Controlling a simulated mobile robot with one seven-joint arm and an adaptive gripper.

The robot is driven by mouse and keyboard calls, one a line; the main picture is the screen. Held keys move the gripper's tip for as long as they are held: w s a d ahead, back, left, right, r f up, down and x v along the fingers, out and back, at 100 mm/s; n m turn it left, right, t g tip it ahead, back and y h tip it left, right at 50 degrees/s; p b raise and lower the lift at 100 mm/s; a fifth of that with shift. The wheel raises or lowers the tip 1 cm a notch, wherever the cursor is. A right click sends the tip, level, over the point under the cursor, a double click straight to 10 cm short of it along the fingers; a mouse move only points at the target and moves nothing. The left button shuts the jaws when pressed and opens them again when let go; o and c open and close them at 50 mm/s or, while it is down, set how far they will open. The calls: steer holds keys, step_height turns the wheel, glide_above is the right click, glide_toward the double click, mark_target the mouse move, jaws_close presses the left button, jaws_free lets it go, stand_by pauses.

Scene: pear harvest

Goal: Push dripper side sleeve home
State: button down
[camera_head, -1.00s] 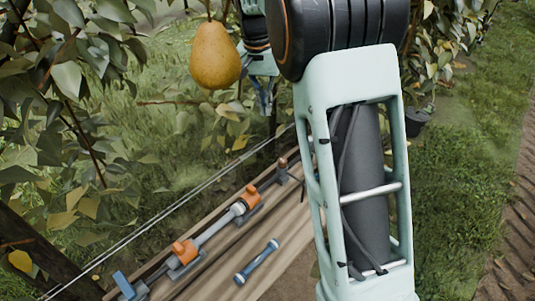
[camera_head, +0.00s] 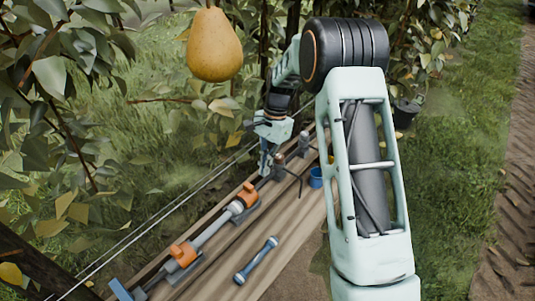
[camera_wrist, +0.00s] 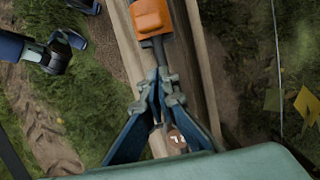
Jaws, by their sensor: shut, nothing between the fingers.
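A grey tube assembly (camera_head: 213,231) lies along the wooden plank, held at two orange clamps, the nearer one (camera_head: 183,254) and the farther one (camera_head: 248,195). A pale collar (camera_head: 237,207) sits on it just before the farther clamp; I cannot tell how far any sleeve is seated. My gripper (camera_head: 265,171) is over the plank beyond the farther clamp, its fingers pointing down. In the wrist view my gripper (camera_wrist: 159,78) is shut and empty, its tips beside a dark thin tube (camera_wrist: 160,52) that runs from an orange clamp (camera_wrist: 152,17).
A loose blue-ended tube (camera_head: 257,261) lies on the plank (camera_head: 290,220). A brown-topped post (camera_head: 303,143) and a blue cup (camera_head: 316,177) stand near the far end. A pear (camera_head: 214,45) hangs above on the left. Wires run along the plank's left side.

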mark_target(244, 196)
steer(key=s+a, duration=0.3)
steer(key=shift+f, duration=0.15)
stand_by(0.3)
steer(key=shift+s+a, duration=1.55)
steer(key=shift+s, duration=0.05)
